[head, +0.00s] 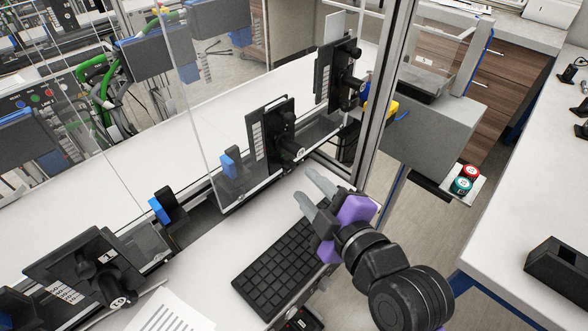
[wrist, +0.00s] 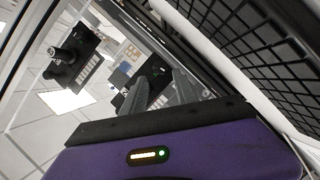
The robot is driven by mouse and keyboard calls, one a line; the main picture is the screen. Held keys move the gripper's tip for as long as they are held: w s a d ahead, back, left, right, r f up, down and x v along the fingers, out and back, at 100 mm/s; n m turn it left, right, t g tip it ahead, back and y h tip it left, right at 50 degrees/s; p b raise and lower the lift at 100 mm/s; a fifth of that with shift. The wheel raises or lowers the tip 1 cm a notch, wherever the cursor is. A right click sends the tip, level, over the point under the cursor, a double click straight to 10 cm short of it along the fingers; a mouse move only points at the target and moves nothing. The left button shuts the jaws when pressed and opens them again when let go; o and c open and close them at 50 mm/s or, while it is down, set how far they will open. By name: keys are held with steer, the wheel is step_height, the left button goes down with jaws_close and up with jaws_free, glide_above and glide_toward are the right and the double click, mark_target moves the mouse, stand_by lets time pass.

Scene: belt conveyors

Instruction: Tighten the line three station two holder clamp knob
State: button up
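Several black holders with knobs stand along the belt line in the head view: one at the lower left (head: 95,268), a middle one (head: 268,130) and a far one (head: 335,75). The middle holder's clamp knob (head: 291,149) sticks out toward the near side. I cannot read which holder is station two. My gripper (head: 308,184) has grey fingers and purple sides. The wrist view shows the spread fingers (wrist: 161,92), with a black holder and knob (wrist: 68,56) at the upper left.
A black keyboard (head: 278,268) lies below my gripper. Clear panels and a metal post (head: 378,100) stand close to the holders. Red and teal buttons (head: 464,180) sit at the right. A white counter (head: 530,180) runs along the right side.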

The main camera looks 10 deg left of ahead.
mark_target(292, 168)
steer(key=x, duration=0.7)
steer(key=shift+p, duration=0.35)
steer(key=shift+c, duration=0.2)
jaws_close()
